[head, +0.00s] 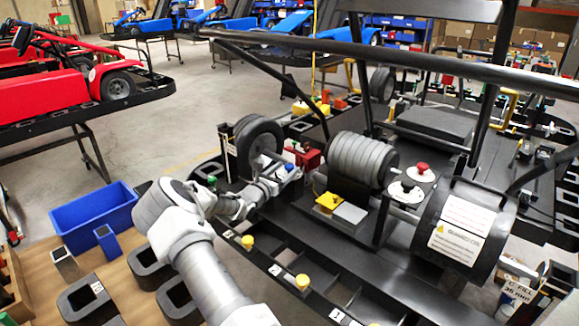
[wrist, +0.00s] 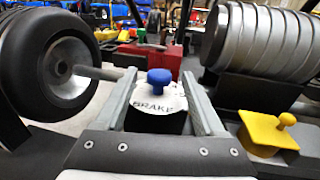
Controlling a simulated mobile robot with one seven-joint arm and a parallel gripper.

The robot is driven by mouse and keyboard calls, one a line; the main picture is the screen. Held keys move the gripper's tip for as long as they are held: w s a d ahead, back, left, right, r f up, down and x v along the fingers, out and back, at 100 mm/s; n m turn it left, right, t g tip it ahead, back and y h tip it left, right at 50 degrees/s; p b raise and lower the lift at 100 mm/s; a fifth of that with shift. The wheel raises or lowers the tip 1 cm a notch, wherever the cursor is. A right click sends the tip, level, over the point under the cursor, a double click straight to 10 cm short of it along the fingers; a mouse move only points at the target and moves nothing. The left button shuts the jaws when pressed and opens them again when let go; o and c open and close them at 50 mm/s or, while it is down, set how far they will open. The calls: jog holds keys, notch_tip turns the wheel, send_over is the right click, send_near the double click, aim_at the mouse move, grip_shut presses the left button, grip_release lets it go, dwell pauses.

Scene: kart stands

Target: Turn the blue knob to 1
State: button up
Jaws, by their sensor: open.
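The blue knob (wrist: 160,83) stands upright on a white round plate (wrist: 158,103) marked BRAKE. In the wrist view it shows between the two grey fingers of my gripper (wrist: 158,76), with a gap on each side. The fingers are apart and hold nothing. I cannot tell how far the tips are above or short of the knob. In the head view my gripper (head: 284,174) reaches right, between the black wheel and the ribbed grey cylinder, and largely hides the knob's plate. No number 1 mark is readable on the plate.
A black wheel (wrist: 62,68) stands close at left, and a ribbed grey cylinder (wrist: 262,42) at right. A yellow knob (wrist: 278,132) is at lower right. A red box (wrist: 150,58) lies behind. A red-knobbed dial (head: 422,172) sits farther right.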

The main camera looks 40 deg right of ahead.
jog(key=shift+x, duration=1.45)
grip_shut()
